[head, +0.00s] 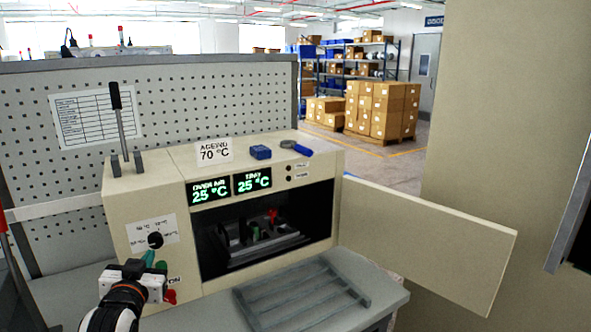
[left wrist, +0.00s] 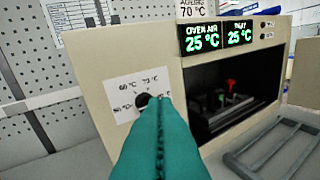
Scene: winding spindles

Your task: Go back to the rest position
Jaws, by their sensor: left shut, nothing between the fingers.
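My left gripper (head: 150,257) has teal fingers and is in front of the control panel of a beige oven (head: 140,203). In the left wrist view its fingers (left wrist: 158,106) are shut together with nothing between them. The fingertips overlap the lower part of a black dial knob (left wrist: 142,101); I cannot tell if they touch it. The knob also shows in the head view (head: 155,240), with temperature marks around it. The oven displays (head: 231,187) read 25 °C for oven air and tray. My right gripper is not in view.
The oven door (head: 428,238) stands wide open to the right. Inside is a dark tray (head: 262,250) with green and red parts. A grey slatted rack (head: 300,297) lies on the bench in front. A red button (head: 170,297) sits near my gripper. A lever (head: 122,125) stands on top.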

